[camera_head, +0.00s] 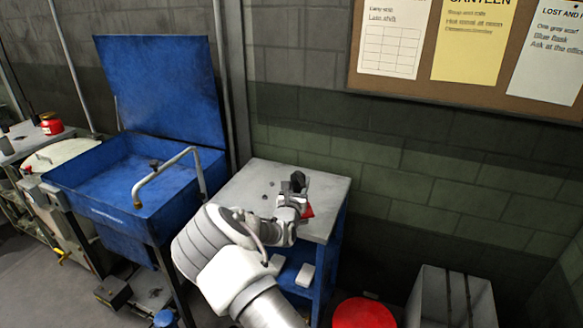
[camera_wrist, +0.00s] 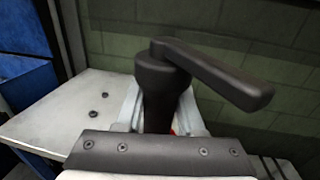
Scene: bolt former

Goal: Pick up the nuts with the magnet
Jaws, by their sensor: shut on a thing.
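My gripper (camera_head: 290,204) is over the grey top of a blue bench. It is shut on a dark handled tool, likely the magnet (camera_head: 298,183). In the wrist view the magnet (camera_wrist: 166,88) stands upright between the fingers, its lever-like handle pointing right; its lower end is hidden. Small dark nuts lie loose on the bench top to the left of the gripper: one nut (camera_wrist: 93,114) and another nut (camera_wrist: 105,95) show in the wrist view. The nuts (camera_head: 270,184) also show tiny in the head view. The magnet is apart from these nuts.
The bench top (camera_head: 245,178) has free room at left and back. A red item (camera_head: 308,211) lies partly hidden beside my gripper. A blue open-lidded basin (camera_head: 95,180) with a bent pipe stands to the left. A brick wall (camera_head: 400,170) closes off the back.

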